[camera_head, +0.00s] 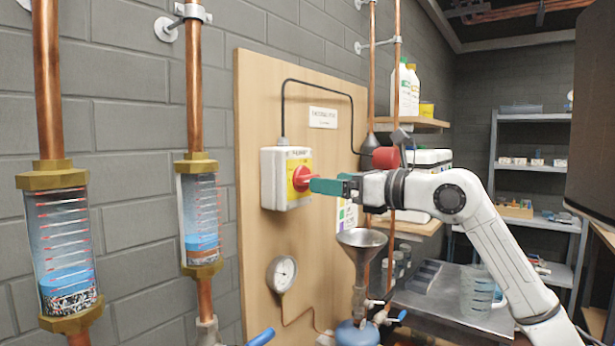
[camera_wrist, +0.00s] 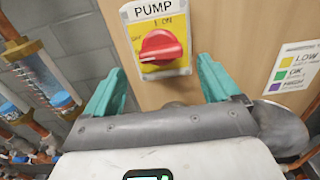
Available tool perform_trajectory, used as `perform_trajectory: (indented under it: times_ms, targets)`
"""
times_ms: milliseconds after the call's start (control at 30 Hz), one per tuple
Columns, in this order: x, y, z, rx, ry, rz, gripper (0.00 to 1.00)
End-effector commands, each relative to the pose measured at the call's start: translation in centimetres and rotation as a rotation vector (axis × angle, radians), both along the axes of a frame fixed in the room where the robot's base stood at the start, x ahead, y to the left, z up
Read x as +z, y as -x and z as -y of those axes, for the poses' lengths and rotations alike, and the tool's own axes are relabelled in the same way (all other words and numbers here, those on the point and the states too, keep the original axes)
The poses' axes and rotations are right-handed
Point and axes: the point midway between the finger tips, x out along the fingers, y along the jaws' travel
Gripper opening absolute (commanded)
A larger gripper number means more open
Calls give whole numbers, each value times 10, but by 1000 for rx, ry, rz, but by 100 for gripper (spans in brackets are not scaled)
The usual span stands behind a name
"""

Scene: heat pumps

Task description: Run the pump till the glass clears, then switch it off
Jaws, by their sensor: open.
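The pump switch is a grey box (camera_head: 286,178) on a wooden board, with a red knob (camera_head: 302,178) on a yellow plate. In the wrist view the red knob (camera_wrist: 160,46) lies about level under the word PUMP, with OFF at its left and ON above. My gripper (camera_head: 314,185) is open at the switch; its teal fingers (camera_wrist: 161,66) stand either side of the knob, apart from it. Two sight glasses (camera_head: 62,240) (camera_head: 201,215) hold blue liquid low down, with speckled matter at the bottom of the nearer one and brownish matter in the other.
A gauge (camera_head: 282,274) and a metal funnel (camera_head: 362,240) are below the switch. A colour-coded card (camera_wrist: 296,66) is right of it in the wrist view. Copper pipes, a shelf with bottles (camera_head: 405,90) and a metal bench (camera_head: 450,306) stand near my arm.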

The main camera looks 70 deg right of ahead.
Motion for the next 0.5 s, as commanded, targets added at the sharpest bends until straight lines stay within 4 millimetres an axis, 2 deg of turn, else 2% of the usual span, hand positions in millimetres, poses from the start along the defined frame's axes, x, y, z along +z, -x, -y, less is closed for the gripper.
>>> perform_trajectory:
  times_ms: [500]
  targets:
    - [0, -10, 2, 1, -1, 0, 89]
